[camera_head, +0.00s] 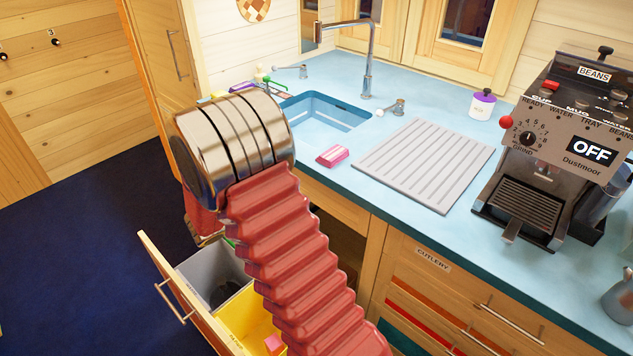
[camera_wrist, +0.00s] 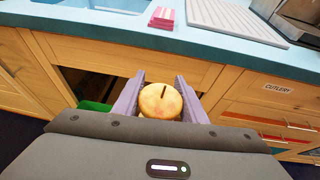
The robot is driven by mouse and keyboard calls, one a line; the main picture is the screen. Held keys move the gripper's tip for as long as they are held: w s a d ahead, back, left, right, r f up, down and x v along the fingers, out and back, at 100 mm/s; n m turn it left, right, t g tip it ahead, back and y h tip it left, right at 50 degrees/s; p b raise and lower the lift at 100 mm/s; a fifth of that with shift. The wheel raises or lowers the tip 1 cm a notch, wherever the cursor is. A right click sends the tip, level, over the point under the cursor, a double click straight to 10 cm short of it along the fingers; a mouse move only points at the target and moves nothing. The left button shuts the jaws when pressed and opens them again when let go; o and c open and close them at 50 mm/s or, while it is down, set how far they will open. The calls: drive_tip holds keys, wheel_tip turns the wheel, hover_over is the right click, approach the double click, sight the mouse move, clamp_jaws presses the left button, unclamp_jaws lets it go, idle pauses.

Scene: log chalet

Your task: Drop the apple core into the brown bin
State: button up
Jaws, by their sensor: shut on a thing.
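The apple core (camera_wrist: 160,103), round and pale yellow-tan with a dark stem, sits between the two purple-grey fingers of my gripper (camera_wrist: 160,88) in the wrist view. My gripper is shut on it. In the head view my own arm hides the gripper and the core. A pull-out drawer stands open at the lower middle with a grey bin (camera_head: 196,262) and a yellow bin (camera_head: 232,312). A green edge (camera_head: 230,243) shows behind the arm, and a green bin (camera_wrist: 95,106) shows in the wrist view. I see no brown bin; my arm covers part of the drawer.
The drawer front (camera_head: 180,300) stands out over the dark blue floor. Above is the blue counter (camera_head: 410,220) with a sink (camera_head: 325,118), a pink sponge (camera_head: 332,156), a ribbed drainer (camera_head: 425,165) and a coffee machine (camera_head: 565,140). The cutlery drawer (camera_head: 450,290) is at right.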

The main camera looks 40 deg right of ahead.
drive_tip(key=s+a+f+n+t+y, duration=0.1)
drive_tip(key=a+f+n+t, duration=0.1)
drive_tip(key=a, duration=0.8)
drive_tip(key=a+f+n+t+y, duration=0.1)
drive_tip(key=a+f+n+t, duration=0.2)
drive_tip(key=a, duration=0.8)
drive_tip(key=shift+s+f, duration=0.35)
drive_tip(key=shift+f, duration=0.15)
drive_tip(key=shift+s, duration=0.1)
